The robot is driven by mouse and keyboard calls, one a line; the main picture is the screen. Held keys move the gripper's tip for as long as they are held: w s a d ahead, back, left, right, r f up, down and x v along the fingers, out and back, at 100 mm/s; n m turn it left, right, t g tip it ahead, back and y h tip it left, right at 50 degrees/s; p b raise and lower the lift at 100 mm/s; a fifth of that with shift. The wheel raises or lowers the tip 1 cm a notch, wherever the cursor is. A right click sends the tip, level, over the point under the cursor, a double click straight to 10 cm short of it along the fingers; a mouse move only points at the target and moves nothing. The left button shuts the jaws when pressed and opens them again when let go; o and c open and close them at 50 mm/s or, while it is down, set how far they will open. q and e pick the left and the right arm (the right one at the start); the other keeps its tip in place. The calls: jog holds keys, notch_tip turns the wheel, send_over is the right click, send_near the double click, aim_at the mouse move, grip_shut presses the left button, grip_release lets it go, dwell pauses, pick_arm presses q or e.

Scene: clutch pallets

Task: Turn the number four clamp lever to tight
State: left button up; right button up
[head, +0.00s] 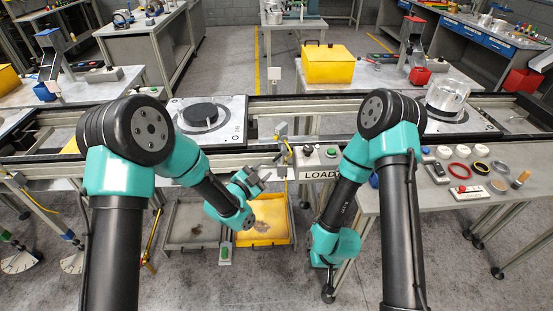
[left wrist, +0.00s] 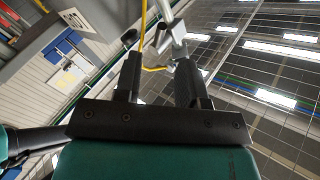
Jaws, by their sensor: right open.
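No lever with a readable number four shows. Candidate levers near two white fan-shaped dials (head: 72,262) stand on the floor at the far left, but their numbers are too small to read. My left gripper (head: 258,180) is below the conveyor's front rail, left of the LOADER sign. In the left wrist view its two black fingers (left wrist: 160,65) stand apart with a visible gap. A grey metal fitting (left wrist: 172,40) and a yellow cable lie beyond the fingertips; I cannot tell whether they touch. My right wrist is bent low beside the right bench; its jaws are hidden.
A conveyor rail crosses the view with a pallet plate (head: 232,113) bearing a black disc. A grey tray (head: 185,240) and a yellow tray (head: 275,208) lie below. The right bench (head: 520,205) holds rings and small parts. A yellow bin (head: 328,66) stands behind.

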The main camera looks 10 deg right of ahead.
aim_at(275, 160)
pick_arm(q)
jog(key=x, duration=0.8)
jog(key=shift+c, duration=0.4)
grip_shut()
